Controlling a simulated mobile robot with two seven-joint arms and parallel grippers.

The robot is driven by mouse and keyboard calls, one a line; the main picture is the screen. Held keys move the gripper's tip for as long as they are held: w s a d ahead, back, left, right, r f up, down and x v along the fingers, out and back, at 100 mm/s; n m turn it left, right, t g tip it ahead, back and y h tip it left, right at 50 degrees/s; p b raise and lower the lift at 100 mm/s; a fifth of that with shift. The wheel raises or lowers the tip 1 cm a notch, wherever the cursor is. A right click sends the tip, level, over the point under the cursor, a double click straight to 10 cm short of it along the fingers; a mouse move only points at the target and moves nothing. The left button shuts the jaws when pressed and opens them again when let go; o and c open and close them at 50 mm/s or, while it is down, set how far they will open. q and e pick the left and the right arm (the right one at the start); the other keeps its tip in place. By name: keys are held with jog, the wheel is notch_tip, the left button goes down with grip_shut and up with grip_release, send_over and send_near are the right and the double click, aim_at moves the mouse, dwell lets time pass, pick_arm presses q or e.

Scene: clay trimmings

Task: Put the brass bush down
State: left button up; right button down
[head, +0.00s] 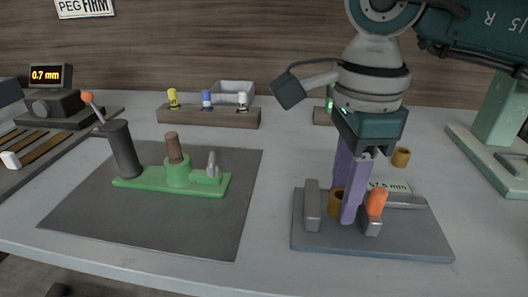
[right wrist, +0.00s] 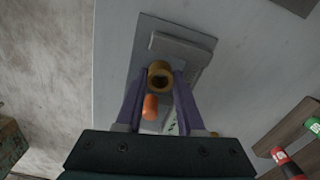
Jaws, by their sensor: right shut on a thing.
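My right gripper (head: 347,207) reaches straight down over a grey fixture plate (head: 420,242). Its purple fingers are shut on a brass bush (head: 335,199), a short brown-gold ring. In the right wrist view the bush (right wrist: 160,68) sits between the fingertips (right wrist: 161,76), its dark bore showing. It is beside a long grey block (right wrist: 185,46) on the plate; I cannot tell whether it touches the block or rests on the plate. An orange-tipped part (head: 377,202) stands just right of the fingers. My left gripper is not in view.
A second brass ring (head: 401,157) stands behind the plate. A green fixture (head: 150,183) with a dark lever sits on a dark mat (head: 190,228) at left. A wooden rack (head: 215,118) holds coloured pegs behind. A pale green stand (head: 490,142) is at right. The table between mat and plate is clear.

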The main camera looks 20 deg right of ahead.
jog(key=shift+f, duration=0.85)
jog(key=shift+f, duration=0.15)
jog(key=c, duration=0.8)
grip_release()
notch_tip(320, 180, up, 12)
jog(key=shift+p, duration=0.45)
